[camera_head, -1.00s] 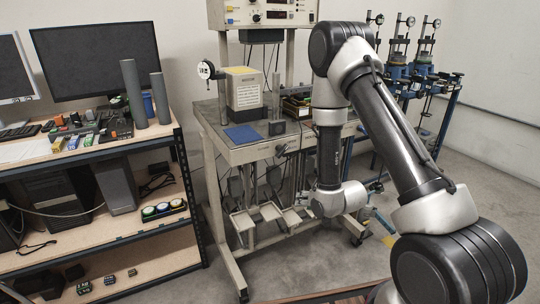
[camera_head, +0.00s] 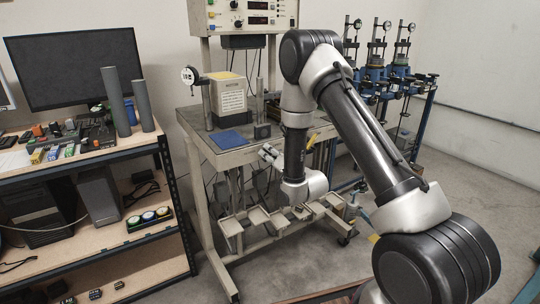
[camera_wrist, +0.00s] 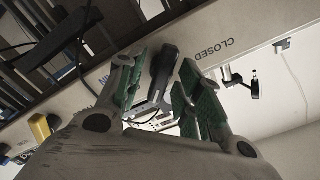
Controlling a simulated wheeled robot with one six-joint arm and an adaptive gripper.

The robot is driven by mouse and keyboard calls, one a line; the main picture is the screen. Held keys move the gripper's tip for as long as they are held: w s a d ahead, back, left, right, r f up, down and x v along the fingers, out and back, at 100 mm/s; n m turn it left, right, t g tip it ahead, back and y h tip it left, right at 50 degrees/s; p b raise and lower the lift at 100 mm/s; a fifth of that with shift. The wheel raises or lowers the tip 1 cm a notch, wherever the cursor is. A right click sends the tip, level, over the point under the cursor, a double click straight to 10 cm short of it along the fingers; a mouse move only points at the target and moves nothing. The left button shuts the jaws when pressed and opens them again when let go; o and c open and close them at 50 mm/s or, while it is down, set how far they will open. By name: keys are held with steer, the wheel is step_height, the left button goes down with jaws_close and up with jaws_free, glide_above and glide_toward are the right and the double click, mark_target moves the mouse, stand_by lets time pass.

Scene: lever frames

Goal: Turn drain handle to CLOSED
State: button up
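In the wrist view a black drain handle (camera_wrist: 166,62) hangs from the pale front panel of the bench. The word CLOSED (camera_wrist: 214,48) is printed on the panel to its right, and part of another word shows to its left. My gripper (camera_wrist: 160,88) is open, with one green-padded finger on each side of the handle. Gaps show between the handle and the pads, so it does not look gripped. In the head view my gripper (camera_head: 268,154) is at the bench's front edge, and the handle cannot be made out there.
The bench (camera_head: 228,158) carries a blue mat (camera_head: 231,139) and a pale box (camera_head: 228,98). Footrest-like metal trays (camera_head: 258,216) sit low under it. A shelf (camera_head: 95,150) stands left. In the wrist view another black lever (camera_wrist: 254,86) is right and a yellow part (camera_wrist: 40,128) left.

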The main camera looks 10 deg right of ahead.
steer(key=shift+w, duration=0.1)
jaws_close()
steer(key=shift+n, duration=0.4)
steer(key=n, duration=0.4)
steer(key=shift+a, duration=0.1)
steer(key=n, duration=0.4)
steer(key=shift+a+n, duration=0.1)
steer(key=shift+n, duration=0.2)
steer(key=n, duration=0.4)
steer(key=shift+a, duration=0.1)
steer(key=shift+a+n, duration=0.1)
steer(key=shift+n, duration=2.1)
